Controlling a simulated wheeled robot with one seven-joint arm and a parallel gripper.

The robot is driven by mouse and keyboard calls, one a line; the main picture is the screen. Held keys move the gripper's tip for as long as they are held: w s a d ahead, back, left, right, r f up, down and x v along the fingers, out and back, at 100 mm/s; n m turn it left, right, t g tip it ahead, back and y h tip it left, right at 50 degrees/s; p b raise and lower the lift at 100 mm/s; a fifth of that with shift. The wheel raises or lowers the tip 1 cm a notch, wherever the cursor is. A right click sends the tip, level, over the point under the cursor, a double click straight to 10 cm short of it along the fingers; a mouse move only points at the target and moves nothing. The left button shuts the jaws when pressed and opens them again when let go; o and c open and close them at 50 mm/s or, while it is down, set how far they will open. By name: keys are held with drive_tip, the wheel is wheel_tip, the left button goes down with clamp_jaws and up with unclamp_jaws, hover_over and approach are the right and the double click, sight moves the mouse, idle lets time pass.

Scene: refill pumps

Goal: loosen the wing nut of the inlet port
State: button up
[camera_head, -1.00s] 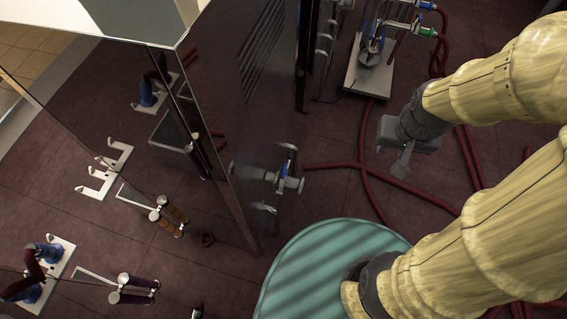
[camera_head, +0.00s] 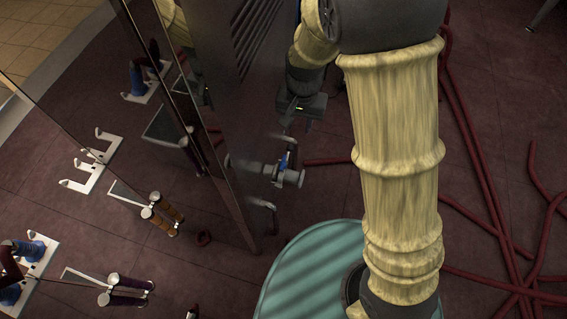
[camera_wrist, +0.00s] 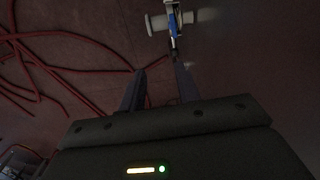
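The inlet port (camera_head: 288,176) is a grey pipe fitting with a blue lever, sticking out from the side of the dark cabinet. It also shows at the top of the wrist view (camera_wrist: 158,22), with the blue part beside it. I cannot clearly make out a separate wing nut. My gripper (camera_wrist: 160,76) is open, its two dark fingers apart with nothing between them. The port lies ahead of the fingertips and apart from them. In the head view my gripper (camera_head: 297,120) is above the port in the picture, close to the cabinet; its fingers are hard to see.
The dark cabinet (camera_head: 225,120) has a glossy, reflecting face. Grey handles (camera_head: 264,208) stick out near the port. Red hoses (camera_head: 480,165) lie over the dark floor at right. A hose (camera_head: 328,161) runs beside the port. White racks and rollers stand at left.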

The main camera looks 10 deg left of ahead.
hover_over(283, 161)
wheel_tip(283, 161, down, 3)
drive_tip(key=shift+s+r, duration=0.15)
drive_tip(key=shift+r, duration=0.1)
drive_tip(key=shift+f, duration=0.1)
wheel_tip(283, 161, down, 17)
drive_tip(key=shift+f+b, duration=0.1)
drive_tip(key=shift+b, duration=0.35)
clamp_jaws()
